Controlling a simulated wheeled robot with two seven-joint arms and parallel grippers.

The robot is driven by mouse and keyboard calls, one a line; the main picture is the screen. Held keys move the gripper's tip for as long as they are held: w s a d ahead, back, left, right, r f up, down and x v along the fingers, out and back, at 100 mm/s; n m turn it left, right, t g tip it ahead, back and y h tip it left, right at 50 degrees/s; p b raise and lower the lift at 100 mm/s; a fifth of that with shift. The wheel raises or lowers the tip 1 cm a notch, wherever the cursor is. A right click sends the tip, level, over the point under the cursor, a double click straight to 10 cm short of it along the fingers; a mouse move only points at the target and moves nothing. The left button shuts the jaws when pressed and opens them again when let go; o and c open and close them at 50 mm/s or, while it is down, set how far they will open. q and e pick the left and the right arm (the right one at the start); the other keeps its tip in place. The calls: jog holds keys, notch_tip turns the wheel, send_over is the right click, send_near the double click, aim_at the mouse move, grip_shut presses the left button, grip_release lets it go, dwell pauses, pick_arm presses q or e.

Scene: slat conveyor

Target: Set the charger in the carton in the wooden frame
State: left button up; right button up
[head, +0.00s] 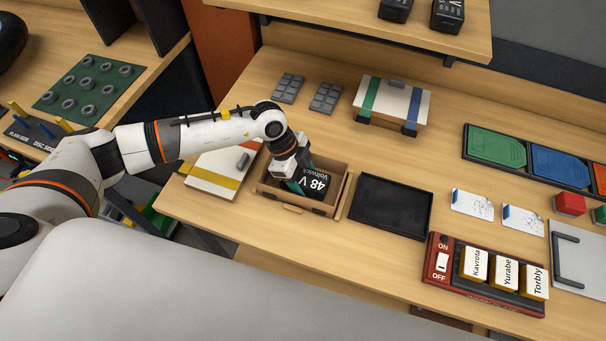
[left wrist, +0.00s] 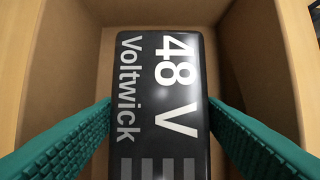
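The charger (head: 317,183) is a black block with white "48 V" and grey "Voltwick" lettering. It is inside the brown carton (left wrist: 64,70), whose walls surround it in the left wrist view. The carton sits in the wooden frame (head: 341,195) on the bench. My left gripper (head: 297,186) reaches down into the carton. In the left wrist view its green ribbed fingers meet both long sides of the charger (left wrist: 160,90), with no clear gap. The charger's underside is hidden, so I cannot tell whether it touches the carton floor. My right gripper is not in view.
A black tray (head: 391,205) stands right of the frame, and a white box with a yellow strap (head: 214,179) stands left. Behind are a strapped white box (head: 393,103) and grey pads (head: 288,88). A red switch unit (head: 439,277) is at front right. A shelf (head: 400,30) overhangs the back.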

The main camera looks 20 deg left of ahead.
pick_arm(q)
jog(key=shift+o, duration=1.1)
jog(key=shift+r, duration=0.15)
jog(key=b+v, duration=0.2)
jog(key=v, duration=1)
jog(key=shift+b, duration=0.3)
jog(key=shift+s, duration=0.1)
